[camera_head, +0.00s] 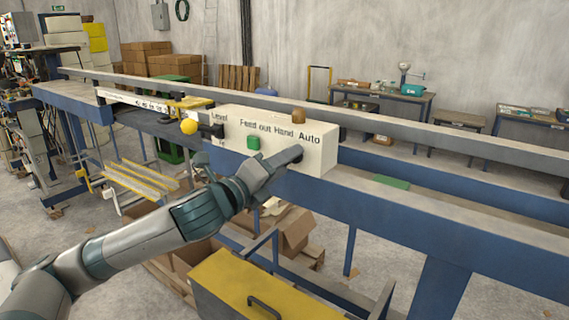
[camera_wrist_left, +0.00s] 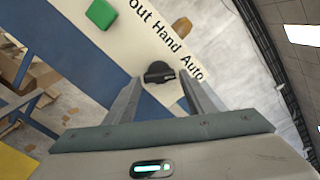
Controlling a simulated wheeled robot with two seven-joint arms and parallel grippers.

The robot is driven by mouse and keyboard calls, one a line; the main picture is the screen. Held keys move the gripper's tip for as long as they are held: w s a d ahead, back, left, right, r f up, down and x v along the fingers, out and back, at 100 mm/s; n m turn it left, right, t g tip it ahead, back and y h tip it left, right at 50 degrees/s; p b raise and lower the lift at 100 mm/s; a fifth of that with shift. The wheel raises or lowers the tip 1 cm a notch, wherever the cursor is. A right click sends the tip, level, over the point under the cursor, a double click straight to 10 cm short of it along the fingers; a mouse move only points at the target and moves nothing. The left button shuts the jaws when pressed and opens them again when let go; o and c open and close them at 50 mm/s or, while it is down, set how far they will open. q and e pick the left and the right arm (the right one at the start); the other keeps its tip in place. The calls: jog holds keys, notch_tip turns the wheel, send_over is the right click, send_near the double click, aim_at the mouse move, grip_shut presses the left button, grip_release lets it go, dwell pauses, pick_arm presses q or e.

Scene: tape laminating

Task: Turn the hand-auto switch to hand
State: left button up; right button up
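The white control box (camera_head: 315,160) carries the labels Level, Feed out, Hand and Auto. The black hand-auto switch (camera_wrist_left: 159,72) sits on its face below the words Hand and Auto in the left wrist view. A pale mark shows near its right end, on the Auto side; its exact setting is hard to tell. My left gripper (camera_head: 290,158) reaches the box face from the lower left and mostly covers the switch in the head view. In the left wrist view its fingers (camera_wrist_left: 160,82) are apart, one on each side of the switch; contact cannot be told. My right gripper is not in view.
A green button (camera_head: 253,142) is left of the switch and a brown knob (camera_head: 298,116) sits on top of the box. A yellow ball-ended lever (camera_head: 189,126) stands further left. The blue rail (camera_head: 400,215) runs beneath the box. A yellow-topped case (camera_head: 240,285) is below my arm.

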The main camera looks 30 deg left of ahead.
pick_arm(q)
jog(key=c, duration=0.6)
jog(key=shift+c, duration=0.2)
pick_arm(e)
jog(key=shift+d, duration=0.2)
